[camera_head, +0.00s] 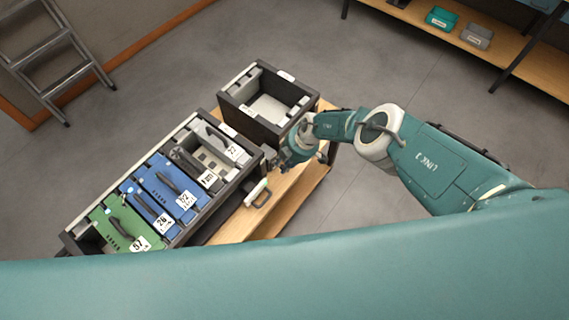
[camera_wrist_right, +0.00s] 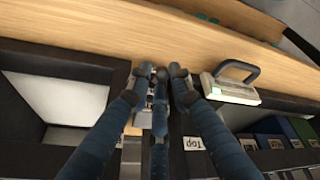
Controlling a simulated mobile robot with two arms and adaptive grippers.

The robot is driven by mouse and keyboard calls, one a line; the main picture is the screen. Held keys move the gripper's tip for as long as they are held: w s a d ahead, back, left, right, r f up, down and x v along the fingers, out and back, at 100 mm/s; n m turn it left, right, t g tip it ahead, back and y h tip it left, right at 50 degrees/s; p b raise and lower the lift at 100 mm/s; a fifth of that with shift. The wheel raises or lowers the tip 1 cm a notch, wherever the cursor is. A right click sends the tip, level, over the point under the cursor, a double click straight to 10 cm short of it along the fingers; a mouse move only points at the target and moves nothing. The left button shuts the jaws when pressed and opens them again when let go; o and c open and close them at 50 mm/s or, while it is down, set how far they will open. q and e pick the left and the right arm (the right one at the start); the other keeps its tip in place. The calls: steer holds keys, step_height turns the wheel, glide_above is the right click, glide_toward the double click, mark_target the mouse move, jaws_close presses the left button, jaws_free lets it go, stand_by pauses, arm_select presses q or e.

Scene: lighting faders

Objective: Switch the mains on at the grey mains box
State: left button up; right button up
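My right gripper (camera_head: 298,152) hangs low over the table, between the long module rack and the small black box. In the right wrist view its dark blue fingers (camera_wrist_right: 160,72) point at the gap between the two black boxes, with their tips close together. I cannot tell whether they are fully shut. A small grey piece (camera_wrist_right: 142,117) shows between and behind the fingers; it may be the grey mains box, but it is mostly hidden. I cannot see its switch or whether the fingers touch it. My left gripper is out of view.
The black rack (camera_head: 82,247) holds green, blue and grey fader modules. An open black box (camera_head: 244,117) stands beyond it. A ladder (camera_head: 50,60) stands far left.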

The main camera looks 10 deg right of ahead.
steer(key=v, duration=1.2)
stand_by(0.4)
stand_by(0.4)
